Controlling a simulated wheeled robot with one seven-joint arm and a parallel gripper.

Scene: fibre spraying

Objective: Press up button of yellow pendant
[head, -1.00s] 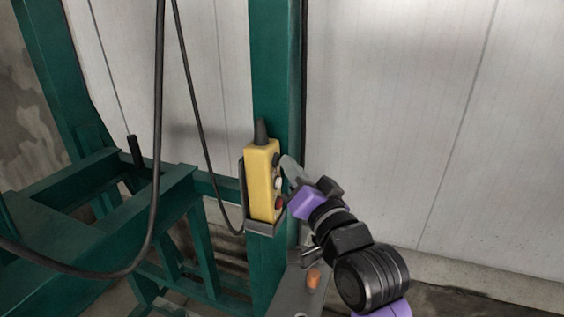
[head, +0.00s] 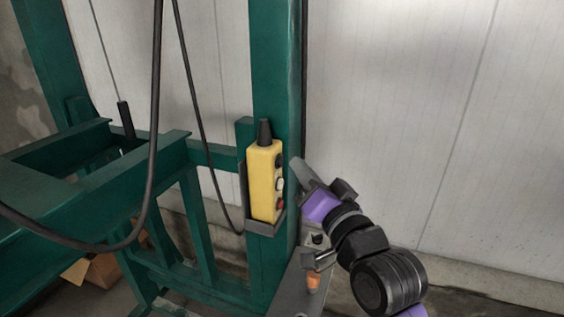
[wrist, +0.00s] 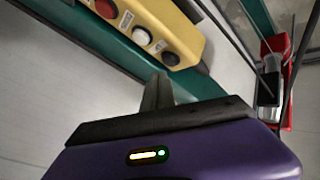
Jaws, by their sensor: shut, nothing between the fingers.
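The yellow pendant (head: 262,188) stands upright in a dark holder (head: 265,227) on a green post. Its buttons face right: black (head: 280,161) at the top, white (head: 280,184) in the middle, red (head: 280,204) at the bottom. The wrist view shows the pendant (wrist: 172,22) tilted across the top, with red (wrist: 105,7), white (wrist: 141,36) and black (wrist: 170,58) buttons. My gripper (head: 297,164) is shut and empty, just right of the pendant near the black button's height, with a small gap. In the wrist view my fingertips (wrist: 156,84) lie just below the black button. Button labels are too small to read.
The green post (head: 274,70) rises behind the pendant, and a green frame (head: 95,200) fills the left. A black cable (head: 158,120) hangs in front. A grey panel (head: 290,290) with an orange knob lies below my gripper. The wall side at right is clear.

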